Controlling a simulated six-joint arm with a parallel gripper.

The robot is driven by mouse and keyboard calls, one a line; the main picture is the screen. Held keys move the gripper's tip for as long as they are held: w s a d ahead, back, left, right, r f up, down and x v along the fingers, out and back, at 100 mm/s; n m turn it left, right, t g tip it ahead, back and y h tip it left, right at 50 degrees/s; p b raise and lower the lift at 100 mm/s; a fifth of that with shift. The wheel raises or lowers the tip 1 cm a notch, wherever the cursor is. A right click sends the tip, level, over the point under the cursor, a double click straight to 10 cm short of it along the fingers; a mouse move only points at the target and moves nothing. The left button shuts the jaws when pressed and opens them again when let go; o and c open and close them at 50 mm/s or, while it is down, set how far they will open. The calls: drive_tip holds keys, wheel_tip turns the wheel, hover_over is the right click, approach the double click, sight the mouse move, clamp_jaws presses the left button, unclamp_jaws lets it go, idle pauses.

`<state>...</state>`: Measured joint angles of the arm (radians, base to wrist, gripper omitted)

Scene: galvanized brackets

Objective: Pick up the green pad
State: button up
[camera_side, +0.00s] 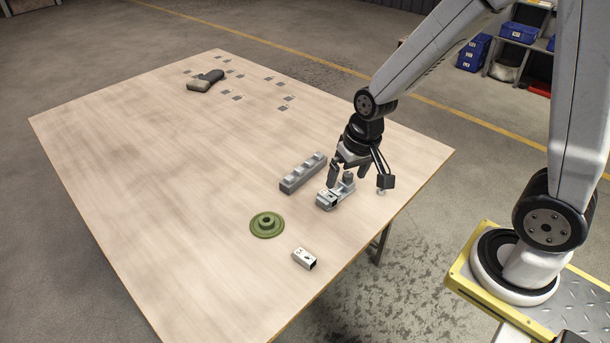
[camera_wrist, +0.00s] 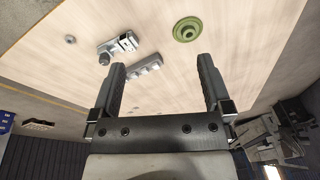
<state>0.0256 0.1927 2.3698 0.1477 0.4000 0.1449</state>
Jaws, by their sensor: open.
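The green pad (camera_side: 267,225) is a round, stepped disc with a raised hub and a dark centre hole. It lies flat on the wooden table, left of and nearer the viewer than my gripper in the side view. In the wrist view the pad (camera_wrist: 187,29) shows whole at the top, beyond the fingers and a little right of centre. My gripper (camera_side: 348,173) is above the table near a grey metal fixture, apart from the pad. In the wrist view its two fingers (camera_wrist: 161,68) are wide apart with nothing between them.
The grey fixture (camera_side: 325,200) stands beneath my gripper, partly hidden by it. A grey bumpy rail (camera_side: 302,174) lies beside it. A small galvanized bracket (camera_side: 304,258) lies near the pad. A dark tool (camera_side: 205,81) and several small squares are at the far end. The table's left half is clear.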

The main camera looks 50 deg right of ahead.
drive_tip(key=w+f+m+y, duration=0.2)
drive_tip(key=w+f+m, duration=0.7)
drive_tip(key=w, duration=0.4)
drive_tip(key=m+y, duration=0.3)
drive_tip(key=m, duration=0.7)
approach(267, 220)
drive_tip(key=shift+a+f, duration=0.1)
drive_tip(key=shift+f, duration=0.7)
drive_tip(key=shift+y, duration=0.3)
drive_tip(key=shift+x, duration=1.25)
drive_tip(key=shift+w, duration=0.1)
drive_tip(key=shift+x, duration=2.6)
drive_tip(key=shift+w, duration=0.1)
